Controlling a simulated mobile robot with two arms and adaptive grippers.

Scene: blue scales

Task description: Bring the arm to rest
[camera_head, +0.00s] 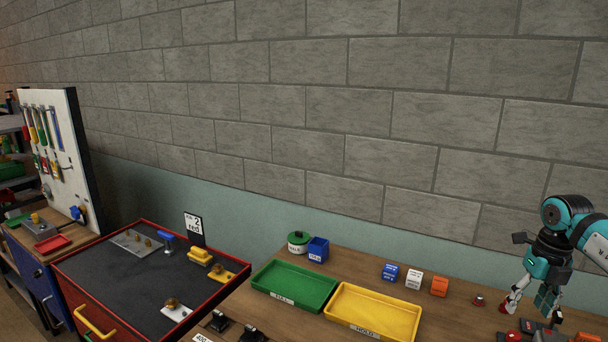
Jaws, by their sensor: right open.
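My right arm comes in from the right edge, teal and black. My right gripper (532,300) points down over the right end of the wooden bench (455,311). Its fingers are apart, and I see nothing held between them. Small red and dark items lie on the bench just below and behind the fingers; whether the fingers touch any of them I cannot tell. My left gripper and left arm are not in this view.
A green tray (296,287) and a yellow tray (374,313) lie on the bench. A red-edged cart (100,272) stands left.

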